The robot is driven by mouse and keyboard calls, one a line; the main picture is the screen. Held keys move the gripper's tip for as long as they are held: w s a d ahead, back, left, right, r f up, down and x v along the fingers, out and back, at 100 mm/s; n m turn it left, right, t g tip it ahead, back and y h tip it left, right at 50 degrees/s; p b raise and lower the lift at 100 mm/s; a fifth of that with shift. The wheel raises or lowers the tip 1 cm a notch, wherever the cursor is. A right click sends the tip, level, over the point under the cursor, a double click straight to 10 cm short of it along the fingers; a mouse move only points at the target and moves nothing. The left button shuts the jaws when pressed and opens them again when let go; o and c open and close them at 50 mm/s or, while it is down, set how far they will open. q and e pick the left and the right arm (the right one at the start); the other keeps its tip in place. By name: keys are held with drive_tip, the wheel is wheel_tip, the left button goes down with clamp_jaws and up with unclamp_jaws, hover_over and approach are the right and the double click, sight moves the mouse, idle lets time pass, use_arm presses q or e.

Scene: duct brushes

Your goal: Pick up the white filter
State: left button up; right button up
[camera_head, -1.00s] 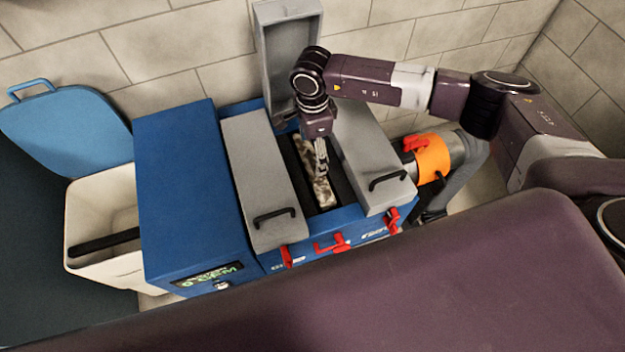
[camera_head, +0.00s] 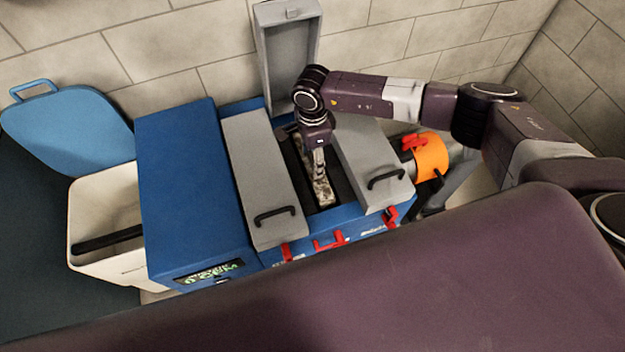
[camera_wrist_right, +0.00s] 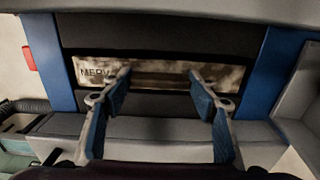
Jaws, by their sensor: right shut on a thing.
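The white filter (camera_head: 324,192) is a narrow strip, dirty with brown and grey stains, in the dark middle slot of the blue machine. In the right wrist view the filter (camera_wrist_right: 150,78) lies across the slot and shows part of a "MERV" label. My right gripper (camera_head: 319,167) reaches straight down into the slot. In the wrist view its two blue-padded fingers (camera_wrist_right: 159,76) stand apart over the filter's middle, shut on it. The gripper hides part of the filter in the head view. My left gripper is not in view.
Grey lids (camera_head: 264,185) and (camera_head: 372,165) flank the slot, with black handles. A grey lid (camera_head: 287,60) stands raised behind it. Red latches (camera_head: 331,242) line the front. A cream bin (camera_head: 100,215) with its blue lid open stands left. An orange-banded duct (camera_head: 432,155) is at right.

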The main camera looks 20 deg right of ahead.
drive_tip(key=c, duration=0.4)
drive_tip(key=shift+r, duration=0.1)
drive_tip(key=shift+c, duration=0.2)
